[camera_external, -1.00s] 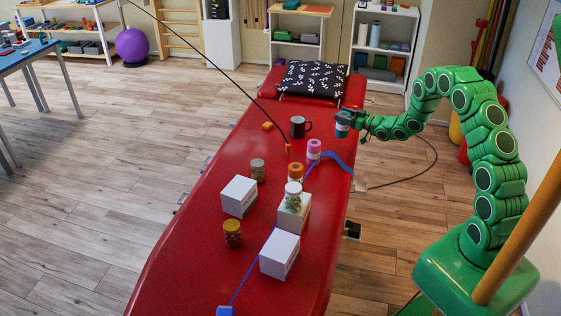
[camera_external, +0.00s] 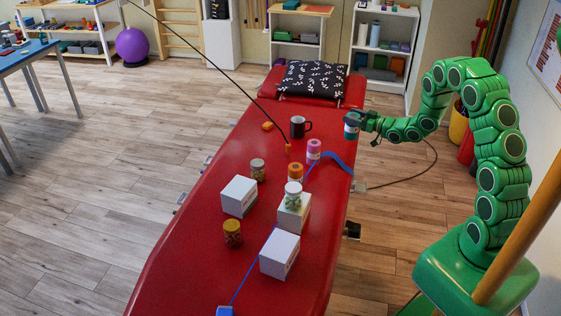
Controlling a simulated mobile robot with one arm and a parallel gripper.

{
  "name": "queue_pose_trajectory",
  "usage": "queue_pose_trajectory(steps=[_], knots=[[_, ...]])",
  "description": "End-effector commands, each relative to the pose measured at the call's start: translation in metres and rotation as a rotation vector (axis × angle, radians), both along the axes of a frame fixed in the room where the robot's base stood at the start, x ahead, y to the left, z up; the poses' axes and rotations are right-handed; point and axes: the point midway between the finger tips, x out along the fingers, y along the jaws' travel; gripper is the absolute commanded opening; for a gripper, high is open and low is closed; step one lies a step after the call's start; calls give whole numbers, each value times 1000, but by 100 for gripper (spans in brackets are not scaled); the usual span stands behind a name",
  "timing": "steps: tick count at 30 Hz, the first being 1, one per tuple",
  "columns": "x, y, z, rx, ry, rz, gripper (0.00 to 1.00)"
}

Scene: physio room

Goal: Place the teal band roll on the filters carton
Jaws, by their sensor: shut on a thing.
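My gripper (camera_external: 360,121) is shut on the teal band roll (camera_external: 351,130), a small cylinder with a white band. It holds the roll near the right edge of the red treatment table, right of the black mug. Three white cartons stand on the table: one at left (camera_external: 239,197), one in the middle (camera_external: 293,217) with a white-lidded jar (camera_external: 293,194) on top, and one nearest the camera (camera_external: 280,254). The left and near cartons have bare tops. Their print is too small to read, so I cannot tell which is the filters carton.
The red table (camera_external: 185,245) also bears a black mug (camera_external: 297,127), a pink roll (camera_external: 313,150), an orange roll (camera_external: 295,172), a jar of pale contents (camera_external: 258,170) and an amber-lidded jar (camera_external: 233,233). A blue strap (camera_external: 340,160) and a thin dark cord cross the scene.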

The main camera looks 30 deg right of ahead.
Motion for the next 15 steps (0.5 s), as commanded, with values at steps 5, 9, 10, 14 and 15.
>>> queue_pose_trajectory(steps=[5, 9, 10, 14, 15], knots=[[2, 40, 8, -2, 0, 48, 3], [2, 83, 17, -4, -1, 97, 3], [2, 92, 19, -4, 0, 108, 3], [-2, 132, 27, -5, 0, 153, 3], [-3, 144, 30, -6, 1, 168, 3]])
